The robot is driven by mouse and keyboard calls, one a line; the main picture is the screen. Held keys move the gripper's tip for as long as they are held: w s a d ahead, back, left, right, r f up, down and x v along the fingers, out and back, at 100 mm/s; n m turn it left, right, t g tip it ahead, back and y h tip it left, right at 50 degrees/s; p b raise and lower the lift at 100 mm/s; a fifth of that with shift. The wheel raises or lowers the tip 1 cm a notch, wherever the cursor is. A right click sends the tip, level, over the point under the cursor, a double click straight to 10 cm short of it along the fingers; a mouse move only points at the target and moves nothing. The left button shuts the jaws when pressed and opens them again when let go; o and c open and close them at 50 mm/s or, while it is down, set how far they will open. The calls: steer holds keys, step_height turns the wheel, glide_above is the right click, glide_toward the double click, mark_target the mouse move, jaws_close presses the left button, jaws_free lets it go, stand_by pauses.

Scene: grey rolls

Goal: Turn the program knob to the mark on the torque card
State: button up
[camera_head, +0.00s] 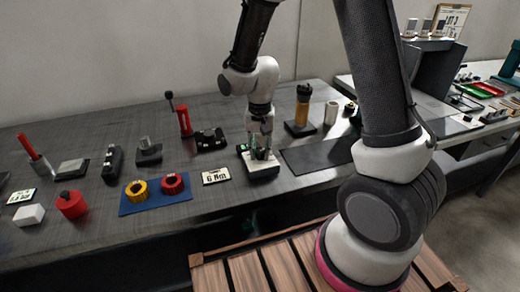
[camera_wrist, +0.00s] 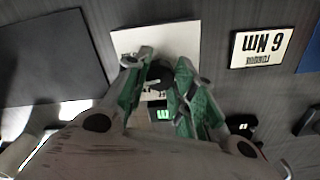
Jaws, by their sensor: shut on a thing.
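The program knob (camera_wrist: 158,75) is a dark round knob on a white-topped control box (camera_wrist: 170,38). In the head view the box (camera_head: 262,173) sits near the front of the table. My gripper (camera_head: 261,150) points down over the box. In the wrist view its two green-padded fingers (camera_wrist: 162,72) stand either side of the knob and are shut on it. The fingers partly cover the knob and its scale, so I cannot read its setting. The torque card (camera_head: 216,176) reads "6 Nm" and lies left of the box; it appears upside down in the wrist view (camera_wrist: 263,47).
A dark mat (camera_head: 318,154) lies right of the box. An amber cylinder (camera_head: 303,106) stands behind it.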

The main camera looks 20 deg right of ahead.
mark_target(260, 151)
steer(key=shift+w, duration=0.1)
steer(key=o, duration=1.1)
steer(key=shift+c, duration=0.2)
step_height(260, 151, up, 12)
